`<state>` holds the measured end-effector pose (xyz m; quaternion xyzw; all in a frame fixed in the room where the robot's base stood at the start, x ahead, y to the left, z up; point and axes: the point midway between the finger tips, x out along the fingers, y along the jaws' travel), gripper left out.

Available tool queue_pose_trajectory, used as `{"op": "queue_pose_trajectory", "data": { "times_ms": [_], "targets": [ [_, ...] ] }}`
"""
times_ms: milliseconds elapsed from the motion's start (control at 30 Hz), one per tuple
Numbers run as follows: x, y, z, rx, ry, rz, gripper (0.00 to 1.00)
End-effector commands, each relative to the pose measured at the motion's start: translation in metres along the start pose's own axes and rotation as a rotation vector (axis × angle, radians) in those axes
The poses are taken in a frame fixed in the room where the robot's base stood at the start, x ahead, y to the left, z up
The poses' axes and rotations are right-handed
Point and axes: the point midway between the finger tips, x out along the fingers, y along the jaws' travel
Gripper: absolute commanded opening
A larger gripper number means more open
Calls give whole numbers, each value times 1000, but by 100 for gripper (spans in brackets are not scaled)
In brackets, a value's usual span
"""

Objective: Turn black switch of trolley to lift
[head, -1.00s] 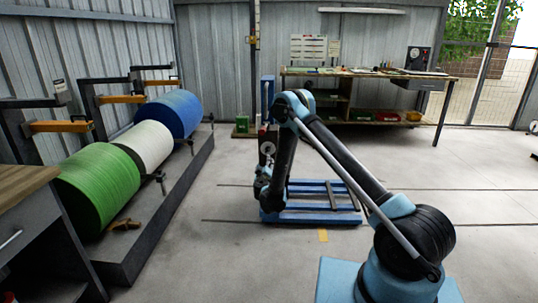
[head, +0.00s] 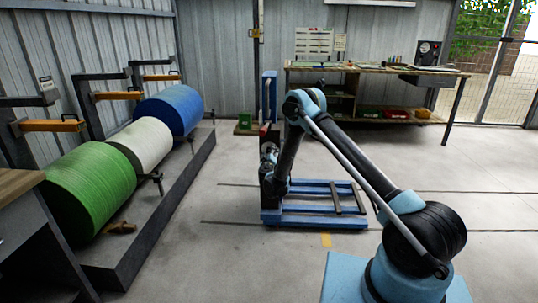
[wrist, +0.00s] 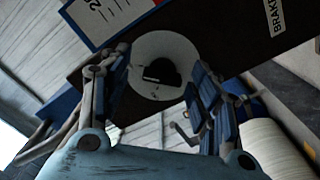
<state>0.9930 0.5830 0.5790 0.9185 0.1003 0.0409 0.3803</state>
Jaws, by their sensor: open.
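The blue trolley (head: 315,208) stands on the floor in the head view, with its upright post beside my arm. In the wrist view the black switch (wrist: 162,71) sits at the middle of a round white dial (wrist: 150,44) on a dark panel. My gripper (wrist: 158,82) is open, with one finger to the left and one to the right of the dial. The switch lies between the fingers, and no contact shows. In the head view my gripper (head: 268,168) is small and dark against the trolley's post, and the switch is hard to make out.
A "BRAKE" label (wrist: 276,14) and a red-edged sign (wrist: 105,15) are near the dial. Green (head: 88,190), white (head: 142,145) and blue (head: 172,110) rolls line the left. A workbench (head: 375,72) stands at the back. The floor right of the trolley is clear.

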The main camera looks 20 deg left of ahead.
Motion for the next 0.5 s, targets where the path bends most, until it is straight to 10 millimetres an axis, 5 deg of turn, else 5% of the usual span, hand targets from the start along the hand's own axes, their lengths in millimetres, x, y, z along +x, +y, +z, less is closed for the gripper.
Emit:
{"op": "queue_pose_trajectory", "data": {
  "times_ms": [367, 500],
  "targets": [
    [-4, -14, -14, 0, 12, -12, 57],
    [-5, -16, -16, 0, 14, -14, 25]
  ]
}}
